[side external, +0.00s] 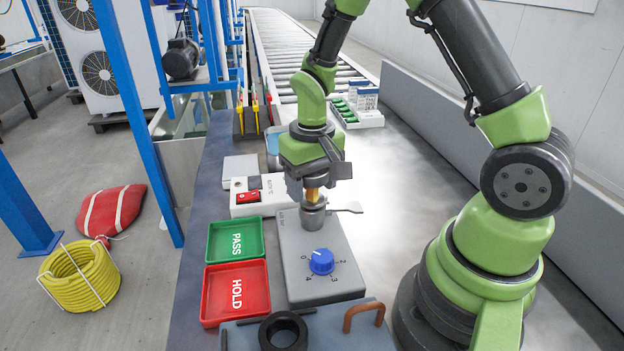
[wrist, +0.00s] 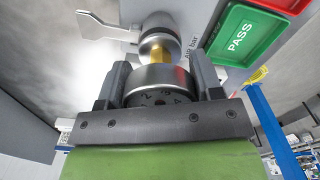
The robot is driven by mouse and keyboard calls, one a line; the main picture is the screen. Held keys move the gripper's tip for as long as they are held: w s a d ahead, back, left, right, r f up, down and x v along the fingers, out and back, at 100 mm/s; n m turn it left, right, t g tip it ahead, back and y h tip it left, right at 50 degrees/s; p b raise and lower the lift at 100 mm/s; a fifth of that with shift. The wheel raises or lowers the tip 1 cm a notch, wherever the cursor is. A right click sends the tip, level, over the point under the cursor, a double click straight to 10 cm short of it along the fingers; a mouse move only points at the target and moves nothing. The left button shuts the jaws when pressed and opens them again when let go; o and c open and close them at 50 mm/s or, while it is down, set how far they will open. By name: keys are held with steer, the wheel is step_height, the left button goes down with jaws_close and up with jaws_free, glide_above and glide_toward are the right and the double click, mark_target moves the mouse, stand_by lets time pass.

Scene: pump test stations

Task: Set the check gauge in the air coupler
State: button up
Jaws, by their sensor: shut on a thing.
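My gripper (side external: 314,180) is shut on the check gauge (wrist: 158,84), a round metal-bodied dial with numbers on its face. In the wrist view the gauge sits between the two fingers (wrist: 160,88). Its brass stem (wrist: 161,55) points at the air coupler (wrist: 158,38), a silver round fitting. In the side view the stem (side external: 312,194) is right above the coupler (side external: 312,215), upright and in line with it. The stem's tip is at the coupler's mouth; I cannot tell how far it is inside. The fingers hide most of the gauge in the side view.
The coupler stands on a grey box (side external: 300,262) with a blue knob (side external: 321,261) and a flat lever (side external: 346,207). A green PASS tray (side external: 236,240) and red HOLD tray (side external: 235,292) lie left. A white box with a red switch (side external: 247,196) stands behind.

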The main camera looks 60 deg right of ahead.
steer(key=shift+f, duration=0.2)
steer(key=o, duration=1.2)
step_height(320, 180, up, 10)
steer(key=shift+f, duration=0.1)
steer(key=shift+s+a+r+n+t+y, duration=0.15)
steer(key=shift+s+a+r+t+y, duration=0.2)
steer(key=shift+s+a+r+t, duration=1.25)
steer(key=shift+s+a+r+n+t+y, duration=0.1)
steer(key=shift+s+a+r+t+y, duration=0.4)
steer(key=shift+s+r, duration=1.95)
steer(key=shift+s+a+r+n+t+y, duration=0.15)
steer(key=shift+s+a+r+t, duration=1.15)
steer(key=shift+s, duration=1.3)
steer(key=shift+d+r, duration=0.15)
steer(key=shift+d, duration=0.15)
